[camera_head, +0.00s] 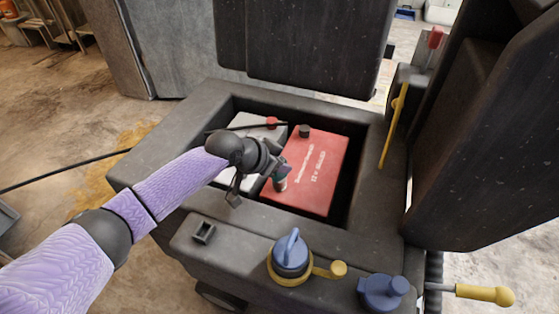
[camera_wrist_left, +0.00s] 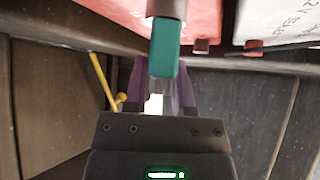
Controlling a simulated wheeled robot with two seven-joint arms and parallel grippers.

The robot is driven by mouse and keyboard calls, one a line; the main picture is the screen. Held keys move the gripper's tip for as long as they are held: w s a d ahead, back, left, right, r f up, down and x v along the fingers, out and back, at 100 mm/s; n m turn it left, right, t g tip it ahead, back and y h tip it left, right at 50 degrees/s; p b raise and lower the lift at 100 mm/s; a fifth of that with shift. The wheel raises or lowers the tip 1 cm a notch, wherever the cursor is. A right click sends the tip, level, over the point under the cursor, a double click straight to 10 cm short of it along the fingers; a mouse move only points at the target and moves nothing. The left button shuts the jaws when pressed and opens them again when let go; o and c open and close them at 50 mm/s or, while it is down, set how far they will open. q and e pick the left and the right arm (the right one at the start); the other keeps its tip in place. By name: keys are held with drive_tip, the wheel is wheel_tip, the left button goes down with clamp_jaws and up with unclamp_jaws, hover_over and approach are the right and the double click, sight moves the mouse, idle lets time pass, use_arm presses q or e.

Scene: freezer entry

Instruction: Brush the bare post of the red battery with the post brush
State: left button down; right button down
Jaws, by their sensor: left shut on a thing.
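The red battery (camera_head: 312,178) sits in the right part of a dark open compartment. A dark capped or clamped post (camera_head: 304,131) stands at its far edge. My left gripper (camera_head: 272,172) is over the red battery's near left corner, shut on the post brush (camera_head: 281,177). In the left wrist view the brush (camera_wrist_left: 164,52) shows a teal body and a dark grey end, between purple fingers (camera_wrist_left: 160,92). The bare post does not show clearly; the brush and gripper cover that corner. I cannot tell whether the brush touches it. My right gripper is out of view.
A white battery (camera_head: 232,140) with a red cap (camera_head: 271,122) lies left of the red one. The compartment rim (camera_head: 372,165) surrounds both. A black cable (camera_head: 65,172) enters from the left. Blue caps (camera_head: 290,250) and a yellow rod (camera_head: 393,120) stand nearby.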

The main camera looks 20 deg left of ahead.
use_arm(q)
drive_tip(key=shift+f, duration=0.6)
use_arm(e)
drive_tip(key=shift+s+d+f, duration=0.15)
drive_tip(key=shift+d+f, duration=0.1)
use_arm(q)
drive_tip(key=shift+c, duration=1.8)
unclamp_jaws()
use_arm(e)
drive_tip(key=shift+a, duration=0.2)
use_arm(q)
drive_tip(key=p+v, duration=0.6)
drive_tip(key=v, duration=0.4)
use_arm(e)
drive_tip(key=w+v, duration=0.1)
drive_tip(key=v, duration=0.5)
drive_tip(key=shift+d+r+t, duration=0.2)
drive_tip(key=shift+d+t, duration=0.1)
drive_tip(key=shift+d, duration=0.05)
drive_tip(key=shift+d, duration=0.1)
